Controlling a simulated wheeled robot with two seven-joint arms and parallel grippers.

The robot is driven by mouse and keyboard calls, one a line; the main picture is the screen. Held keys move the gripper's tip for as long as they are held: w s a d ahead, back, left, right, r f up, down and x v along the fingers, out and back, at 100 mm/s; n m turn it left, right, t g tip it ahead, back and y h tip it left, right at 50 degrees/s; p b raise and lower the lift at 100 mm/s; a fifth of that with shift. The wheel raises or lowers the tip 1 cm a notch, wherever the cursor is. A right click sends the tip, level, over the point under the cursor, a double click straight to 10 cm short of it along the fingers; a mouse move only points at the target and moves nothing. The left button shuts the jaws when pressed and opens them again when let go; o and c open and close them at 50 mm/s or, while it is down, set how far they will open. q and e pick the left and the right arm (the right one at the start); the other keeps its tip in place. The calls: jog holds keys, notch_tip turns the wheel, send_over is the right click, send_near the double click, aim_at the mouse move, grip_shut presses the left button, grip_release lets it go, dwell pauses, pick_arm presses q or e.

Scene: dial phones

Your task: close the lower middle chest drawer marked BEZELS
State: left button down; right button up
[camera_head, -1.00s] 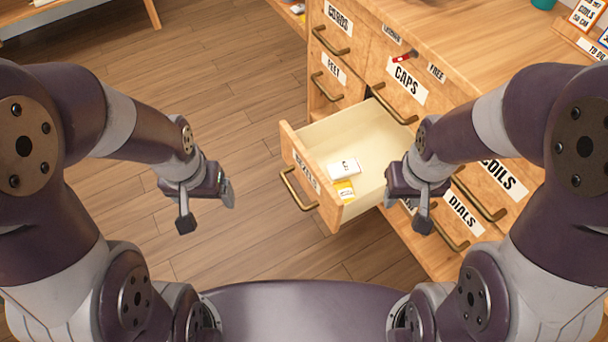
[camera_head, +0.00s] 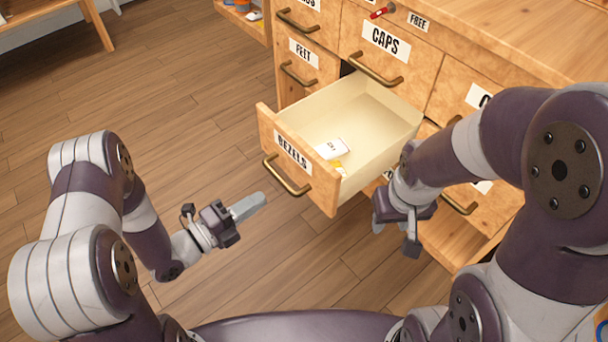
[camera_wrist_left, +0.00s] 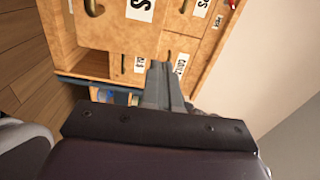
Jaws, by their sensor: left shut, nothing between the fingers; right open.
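The BEZELS drawer (camera_head: 293,152) stands pulled far out of the wooden chest in the head view, its front panel facing lower left with a brass handle (camera_head: 287,176). Inside lie a white labelled packet (camera_head: 332,148) and a yellow one partly hidden behind the drawer front. My left gripper (camera_head: 252,206) is shut and empty, a short way left of and below the drawer handle, apart from it. Its closed fingers (camera_wrist_left: 163,78) point towards the chest in the left wrist view. My right gripper (camera_head: 394,230) is open beside the drawer's right side, in front of the chest.
The CAPS drawer (camera_head: 407,68) above and the FEET drawer (camera_head: 326,70) at upper left are shut. A red object (camera_head: 383,11) sits near the chest's top edge. Wooden floor (camera_head: 150,95) is clear left of the drawer. A low shelf stands at the back.

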aim_at(316, 162)
pick_arm(q)
jog(key=b+x, duration=0.5)
jog(key=x, duration=0.8)
jog(key=shift+f, duration=0.15)
jog(key=shift+w+d, duration=0.4)
jog(key=shift+d, duration=0.05)
pick_arm(e)
jog(key=shift+f, duration=2.65)
